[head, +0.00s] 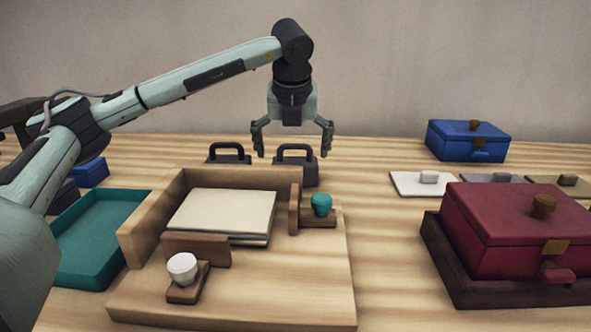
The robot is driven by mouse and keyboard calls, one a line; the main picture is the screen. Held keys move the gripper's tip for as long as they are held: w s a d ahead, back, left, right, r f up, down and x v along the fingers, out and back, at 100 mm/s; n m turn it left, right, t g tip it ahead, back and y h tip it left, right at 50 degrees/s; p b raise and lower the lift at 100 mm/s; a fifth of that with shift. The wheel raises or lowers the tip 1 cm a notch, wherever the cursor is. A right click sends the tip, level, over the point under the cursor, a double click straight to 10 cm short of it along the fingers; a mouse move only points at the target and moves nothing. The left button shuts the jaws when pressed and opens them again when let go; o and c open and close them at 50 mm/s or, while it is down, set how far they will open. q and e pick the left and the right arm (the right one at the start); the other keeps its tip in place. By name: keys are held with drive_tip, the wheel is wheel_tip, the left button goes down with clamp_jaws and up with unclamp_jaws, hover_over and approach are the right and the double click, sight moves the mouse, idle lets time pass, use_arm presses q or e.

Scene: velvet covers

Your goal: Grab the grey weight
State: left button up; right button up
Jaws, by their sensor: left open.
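Two dark grey handled blocks that look like weights stand behind the wooden holder: a left weight (228,158) and a right weight (298,168). Both are partly hidden by the holder's back wall. My left gripper (293,154) points down with its fingers spread and empty. In the picture its fingertips lie on either side of the right weight's handle. I cannot tell from this one view whether they are level with the handle or touch it. My right gripper is not in view.
The wooden holder (330,295) holds cream sheets (222,212), with a white knob (182,267) and a teal knob (321,204). A teal tray (85,275) lies left. A red box (515,225), small knobbed plates (420,188) and a blue box (465,142) stand right. Table between is clear.

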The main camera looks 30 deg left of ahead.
sight(295, 161)
use_arm(q)
drive_tip(key=x, duration=0.4)
drive_tip(key=shift+w+f, duration=0.3)
drive_tip(key=shift+w, duration=0.05)
drive_tip(key=c, duration=1.6)
drive_tip(key=shift+w+r, duration=0.1)
drive_tip(key=shift+r, duration=0.1)
drive_tip(key=shift+c, duration=0.6)
drive_tip(key=shift+r, duration=0.1)
